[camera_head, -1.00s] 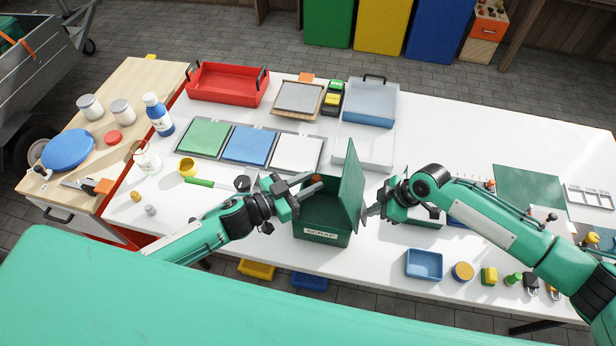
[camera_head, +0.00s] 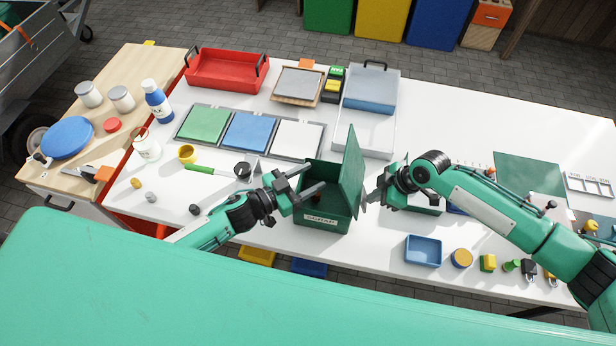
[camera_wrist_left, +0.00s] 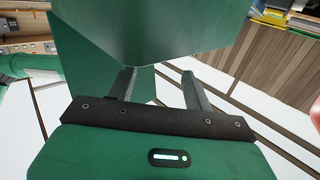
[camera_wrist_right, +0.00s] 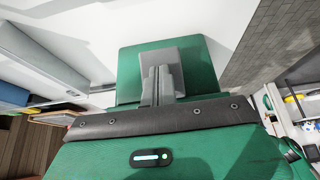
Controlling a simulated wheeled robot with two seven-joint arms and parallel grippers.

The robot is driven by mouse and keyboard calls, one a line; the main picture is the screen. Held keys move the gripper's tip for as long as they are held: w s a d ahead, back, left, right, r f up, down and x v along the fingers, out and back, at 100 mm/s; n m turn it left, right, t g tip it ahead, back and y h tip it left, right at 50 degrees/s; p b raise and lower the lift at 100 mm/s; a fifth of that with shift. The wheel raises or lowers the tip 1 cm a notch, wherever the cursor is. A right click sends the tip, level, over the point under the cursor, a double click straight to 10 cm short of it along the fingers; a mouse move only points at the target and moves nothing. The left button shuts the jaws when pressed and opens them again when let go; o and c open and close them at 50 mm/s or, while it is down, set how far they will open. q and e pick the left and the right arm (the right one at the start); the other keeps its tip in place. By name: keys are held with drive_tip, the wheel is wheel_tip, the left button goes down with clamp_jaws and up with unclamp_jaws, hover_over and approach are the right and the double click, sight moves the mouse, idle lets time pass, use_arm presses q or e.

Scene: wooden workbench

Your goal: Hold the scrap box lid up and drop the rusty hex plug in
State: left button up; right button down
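The green scrap box (camera_head: 318,220) stands on the bench with its label facing me. Its green lid (camera_head: 352,172) is up, close to vertical, on the box's right side. A small brown piece, apparently the rusty hex plug (camera_head: 317,199), shows inside the box, partly hidden by a finger. My left gripper (camera_head: 312,178) is over the box opening, its fingers apart and empty; they also show spread in the left wrist view (camera_wrist_left: 160,88). My right gripper (camera_head: 366,195) is shut, its fingertips at the lid's outer face; the right wrist view shows them together against the lid (camera_wrist_right: 128,75).
A blue tray (camera_head: 423,252) and several small items stand at the front right. A green-handled tool (camera_head: 200,170) and a dark small part (camera_head: 195,209) lie left of the box. Coloured mats (camera_head: 247,131) and a red tray (camera_head: 225,72) are behind.

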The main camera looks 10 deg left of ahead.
use_arm(q)
drive_tip(key=v, duration=1.2)
idle(0.4)
wheel_tip(320, 180, up, 6)
drive_tip(key=p, duration=0.6)
use_arm(e)
wheel_tip(320, 180, up, 8)
drive_tip(key=shift+f, duration=0.2)
use_arm(q)
drive_tip(key=shift+f, duration=0.1)
